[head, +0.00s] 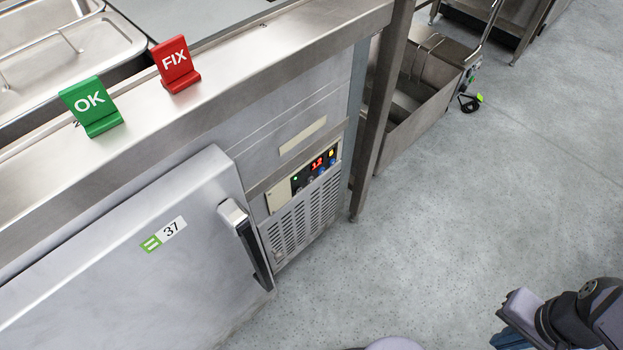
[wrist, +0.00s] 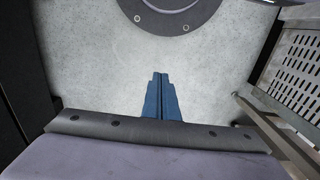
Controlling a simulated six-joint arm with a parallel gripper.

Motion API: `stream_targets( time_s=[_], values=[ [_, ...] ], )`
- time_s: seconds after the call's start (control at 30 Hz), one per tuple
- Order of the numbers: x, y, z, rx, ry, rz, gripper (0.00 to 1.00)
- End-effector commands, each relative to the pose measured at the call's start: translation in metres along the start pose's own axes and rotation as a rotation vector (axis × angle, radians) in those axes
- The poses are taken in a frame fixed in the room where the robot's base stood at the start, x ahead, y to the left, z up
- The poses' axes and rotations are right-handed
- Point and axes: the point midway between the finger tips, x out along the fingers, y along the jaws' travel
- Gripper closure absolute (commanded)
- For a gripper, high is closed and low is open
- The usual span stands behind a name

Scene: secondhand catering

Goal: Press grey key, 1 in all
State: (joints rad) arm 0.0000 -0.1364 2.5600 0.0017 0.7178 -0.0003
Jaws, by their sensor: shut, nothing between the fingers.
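The control panel (head: 316,169) is on the front of the steel counter unit in the head view. It has a red lit display (head: 317,163) reading about 1.2, a green light, a yellow part and a row of small round keys below, some blue. The grey key is too small to tell apart with certainty. My gripper (head: 507,340) is at the lower right, well away from the panel, over the floor. In the wrist view its blue fingers (wrist: 160,76) are together and empty, pointing at bare floor. The panel is not seen clearly there.
A vent grille (head: 305,217) lies below the panel; the wrist view shows a grille (wrist: 297,65) at right. A fridge door (head: 150,260) with a black handle is left of it. Green OK (head: 91,105) and red FIX (head: 175,65) signs stand on the counter. Floor at right is clear.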

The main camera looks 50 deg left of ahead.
Motion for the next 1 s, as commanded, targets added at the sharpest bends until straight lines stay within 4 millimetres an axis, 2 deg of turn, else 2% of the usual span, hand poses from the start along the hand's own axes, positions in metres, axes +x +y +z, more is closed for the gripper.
stream_targets(
  time_s=[0.13,0.27,0.37,0.47,0.57,0.6,0.73,0.87,1.0],
  values=[
    [0.0,-0.002,-0.004,-0.04,0.011,0.007,1.0],
    [0.001,-0.008,-0.018,-0.157,0.051,0.027,1.0],
    [0.001,-0.019,-0.035,-0.317,0.106,0.049,1.0],
    [0.002,-0.039,-0.057,-0.535,0.181,0.073,1.0],
    [0.002,-0.072,-0.077,-0.794,0.27,0.09,1.0],
    [0.001,-0.088,-0.083,-0.904,0.308,0.093,1.0],
    [0.0,-0.145,-0.093,-1.242,0.436,0.088,1.0],
    [-0.003,-0.202,-0.086,-1.539,0.56,0.061,1.0],
    [-0.007,-0.258,-0.065,-1.812,0.694,0.014,1.0]
  ],
)
